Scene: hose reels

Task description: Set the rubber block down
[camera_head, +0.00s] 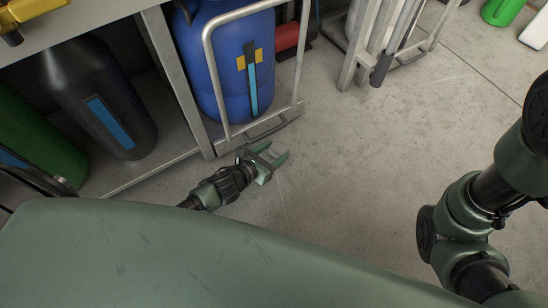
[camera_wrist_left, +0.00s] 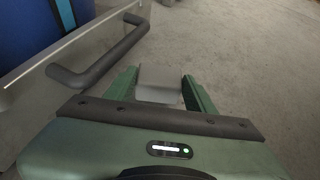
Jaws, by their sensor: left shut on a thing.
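A small grey block (camera_wrist_left: 158,84), which I take to be the rubber block, sits between the two green fingers of my left gripper (camera_wrist_left: 160,90) in the left wrist view. The fingers press on its two sides. In the head view my left gripper (camera_head: 273,155) reaches low over the concrete floor, just in front of the blue drum's cart, and the block is hard to make out there. I cannot tell whether the block touches the floor. My right gripper is out of view; only links of that arm show.
A blue drum (camera_head: 232,68) stands on a metal cart with a dark handle (camera_wrist_left: 100,52) close left of the gripper. Dark (camera_head: 97,90) and green (camera_head: 32,140) cylinders stand on a low shelf at left. Floor (camera_head: 350,150) to the right is clear.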

